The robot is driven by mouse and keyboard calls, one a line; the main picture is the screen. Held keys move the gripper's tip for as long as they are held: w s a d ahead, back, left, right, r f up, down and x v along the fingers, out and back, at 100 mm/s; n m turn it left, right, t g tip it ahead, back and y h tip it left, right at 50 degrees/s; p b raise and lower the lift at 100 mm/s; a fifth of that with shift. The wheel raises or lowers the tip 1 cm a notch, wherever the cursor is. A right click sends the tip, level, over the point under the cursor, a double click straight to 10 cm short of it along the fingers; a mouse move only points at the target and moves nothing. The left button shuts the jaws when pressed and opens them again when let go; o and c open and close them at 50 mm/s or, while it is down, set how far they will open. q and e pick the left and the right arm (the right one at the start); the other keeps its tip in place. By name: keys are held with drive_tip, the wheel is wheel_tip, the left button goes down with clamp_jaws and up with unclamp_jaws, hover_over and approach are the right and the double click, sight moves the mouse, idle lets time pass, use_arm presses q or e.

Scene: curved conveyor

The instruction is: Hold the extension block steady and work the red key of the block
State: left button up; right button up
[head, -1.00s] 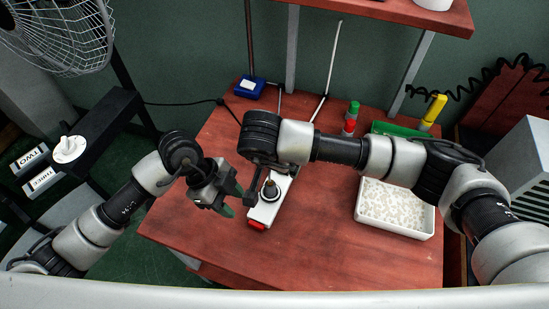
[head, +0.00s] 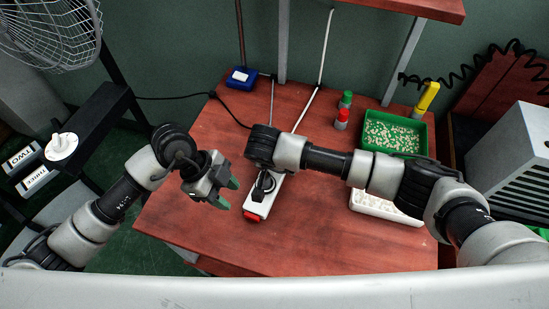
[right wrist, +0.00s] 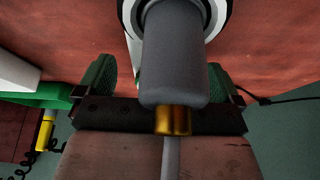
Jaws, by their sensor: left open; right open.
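The extension block (head: 260,200) is a white strip lying on the red-brown table, with its red key (head: 254,216) at the near end. My left gripper (head: 228,193) is open and empty, above the table just left of the block, apart from it. My right gripper (head: 264,182) is over the block, partly hidden by its own wrist. In the right wrist view its green fingers (right wrist: 157,80) are open on either side of a grey plug-like cylinder (right wrist: 173,65) with a brass-coloured ring and a cable. Whether they touch it I cannot tell.
A white tray (head: 386,209) and a green tray (head: 424,137) of pale pieces stand right. A red-topped bottle (head: 341,119), a green-topped one (head: 346,99) and a blue stand base (head: 242,79) stand at the back. The table's front is clear.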

drive_tip(key=shift+c, duration=0.2)
drive_tip(key=c, duration=1.2)
drive_tip(key=shift+c, duration=0.2)
use_arm(q)
clamp_jaws()
idle(1.7)
